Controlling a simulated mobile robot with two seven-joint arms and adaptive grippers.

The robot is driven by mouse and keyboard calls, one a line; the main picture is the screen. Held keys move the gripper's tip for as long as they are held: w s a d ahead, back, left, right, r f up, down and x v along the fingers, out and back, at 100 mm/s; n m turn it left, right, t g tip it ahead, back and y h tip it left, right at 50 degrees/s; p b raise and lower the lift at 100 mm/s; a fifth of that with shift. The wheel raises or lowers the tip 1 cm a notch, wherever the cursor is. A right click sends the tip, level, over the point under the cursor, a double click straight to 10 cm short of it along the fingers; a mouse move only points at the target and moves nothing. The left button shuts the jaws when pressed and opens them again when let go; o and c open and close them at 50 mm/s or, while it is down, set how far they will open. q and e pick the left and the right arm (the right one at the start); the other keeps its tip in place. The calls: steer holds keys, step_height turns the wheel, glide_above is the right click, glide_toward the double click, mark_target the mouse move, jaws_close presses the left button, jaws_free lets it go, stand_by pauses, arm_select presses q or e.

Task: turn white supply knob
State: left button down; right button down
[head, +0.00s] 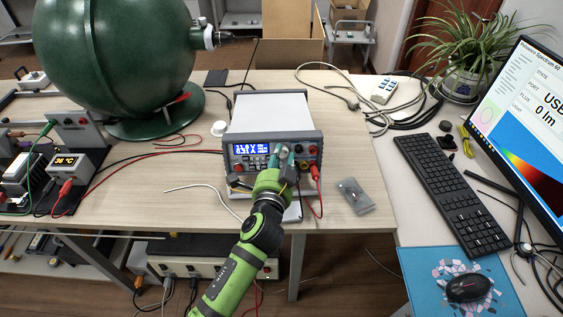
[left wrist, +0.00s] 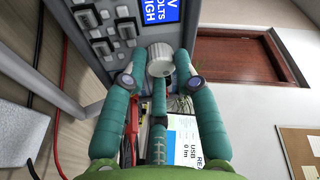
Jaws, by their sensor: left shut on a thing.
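The white power supply (head: 268,113) stands on the wooden table, its lit blue display facing me. Its knob (left wrist: 160,60) shows in the left wrist view as a pale ridged cylinder on the dark front panel. My left gripper (head: 283,163), with a green arm and teal fingers, is at the panel just right of the display. In the left wrist view its fingers (left wrist: 160,80) are closed around the knob, with one finger on either side and one in the middle. In the head view the gripper largely hides the knob. My right gripper is not in view.
Red and black leads plug into the panel, with a red plug (head: 314,171) close right of my gripper. A small clear box (head: 355,196) lies to the right. A large green sphere (head: 115,55) stands behind left. A keyboard (head: 452,193) and monitor are at right.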

arm_select(q)
steer(key=shift+w+r, duration=0.1)
steer(key=shift+r, duration=0.05)
steer(key=c, duration=1)
jaws_free()
steer(key=shift+a, duration=0.1)
steer(key=shift+s, duration=0.35)
steer(key=s, duration=0.3)
steer(key=s+a, duration=0.1)
steer(key=s, duration=0.3)
steer(key=s+r, duration=0.1)
steer(key=s, duration=0.3)
steer(key=shift+s+a+r, duration=0.1)
steer(key=shift+a, duration=0.3)
